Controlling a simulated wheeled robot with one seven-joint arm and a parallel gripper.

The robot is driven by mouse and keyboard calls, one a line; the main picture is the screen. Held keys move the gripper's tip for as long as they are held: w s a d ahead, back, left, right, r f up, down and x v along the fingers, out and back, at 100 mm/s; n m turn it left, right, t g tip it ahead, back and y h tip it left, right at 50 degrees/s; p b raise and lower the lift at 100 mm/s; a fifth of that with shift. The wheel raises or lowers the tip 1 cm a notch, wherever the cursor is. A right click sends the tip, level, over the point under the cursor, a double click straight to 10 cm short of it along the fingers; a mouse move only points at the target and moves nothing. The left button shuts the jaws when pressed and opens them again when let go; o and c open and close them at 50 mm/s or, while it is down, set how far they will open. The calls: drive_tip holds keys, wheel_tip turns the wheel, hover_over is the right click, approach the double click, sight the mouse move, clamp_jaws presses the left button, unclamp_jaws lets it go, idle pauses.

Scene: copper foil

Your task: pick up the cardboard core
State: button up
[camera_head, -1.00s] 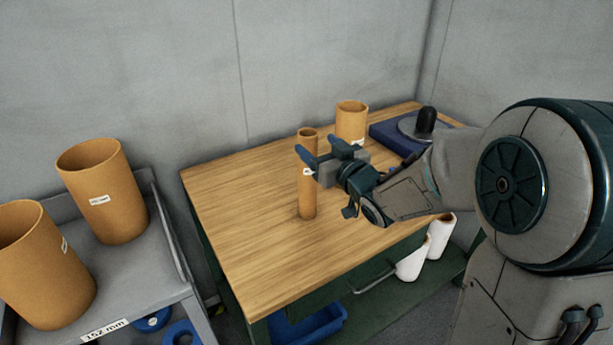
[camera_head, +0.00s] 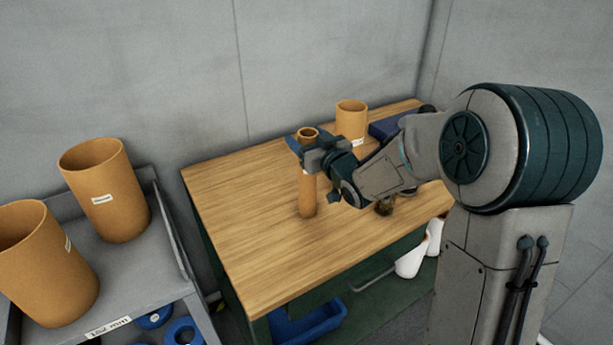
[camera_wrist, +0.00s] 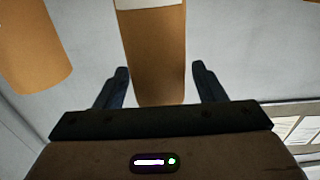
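A tall, narrow cardboard core (camera_head: 307,196) with a white label stands upright on the wooden workbench (camera_head: 245,225). My gripper (camera_head: 309,148) is at its upper part, just below the open rim. In the wrist view the core (camera_wrist: 156,55) lies between the two fingers of my gripper (camera_wrist: 161,75). The fingers are open, one on each side, with a small gap showing at the right finger. The gripper hides part of the core's upper side in the head view.
A wider cardboard core (camera_head: 351,119) stands behind on the bench, near a blue base (camera_head: 388,127). Two large cores (camera_head: 105,190) stand on a grey cart (camera_head: 140,265) at left. A small dark object (camera_head: 384,208) lies on the bench. White rolls (camera_head: 411,261) are below.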

drive_tip(key=c, duration=1.2)
drive_tip(key=shift+o, duration=0.2)
drive_tip(key=shift+r, duration=0.15)
